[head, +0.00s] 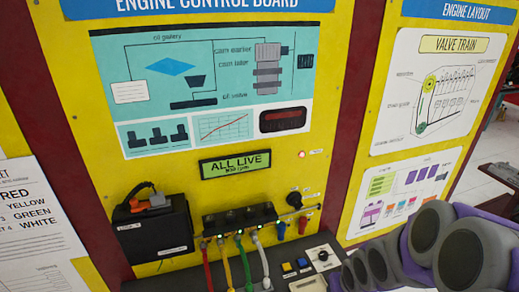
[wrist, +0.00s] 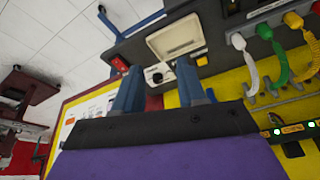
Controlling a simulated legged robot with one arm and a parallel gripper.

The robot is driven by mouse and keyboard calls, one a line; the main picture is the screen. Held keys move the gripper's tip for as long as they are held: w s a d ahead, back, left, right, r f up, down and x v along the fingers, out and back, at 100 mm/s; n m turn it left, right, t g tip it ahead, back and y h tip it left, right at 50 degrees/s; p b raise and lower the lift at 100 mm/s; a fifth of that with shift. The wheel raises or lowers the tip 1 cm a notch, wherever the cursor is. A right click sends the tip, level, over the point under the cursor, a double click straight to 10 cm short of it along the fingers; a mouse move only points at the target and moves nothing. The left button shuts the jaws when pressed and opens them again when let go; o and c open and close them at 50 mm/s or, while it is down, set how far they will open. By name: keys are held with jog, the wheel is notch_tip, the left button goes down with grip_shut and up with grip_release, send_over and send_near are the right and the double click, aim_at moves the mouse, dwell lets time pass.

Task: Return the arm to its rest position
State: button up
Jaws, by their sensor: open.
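Behind the fingers is a dark ledge carrying a white box (wrist: 176,36) and a red switch (wrist: 119,63). My arm (head: 440,245) shows in the head view as purple and grey links with round joints, folded at the lower right. The gripper's fingers are not clearly seen in the head view. I cannot tell whether the fingers touch the ledge.
The yellow board has a display (head: 235,164) reading "ALL LIVE". A black socket row (head: 240,218) holds red, yellow, green and white cables, with green lights lit. A black box (head: 152,232) with an orange plug is at left. Tiled floor (head: 490,150) shows at far right.

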jog(key=s+a+r+g+b, duration=0.1)
jog(key=s+a+r+g, duration=0.1)
jog(key=s, duration=0.6)
jog(key=s+a+r+g+b, duration=0.1)
jog(key=s+a+r+b, duration=0.1)
jog(key=s, duration=0.6)
jog(key=s+a+r+g+b, duration=0.2)
jog(key=s+a+r, duration=0.1)
jog(key=s, duration=0.5)
jog(key=shift+s+a+r+g, duration=0.15)
jog(key=shift+a+r+g, duration=0.15)
jog(key=shift+r, duration=0.15)
jog(key=shift+o, duration=0.3)
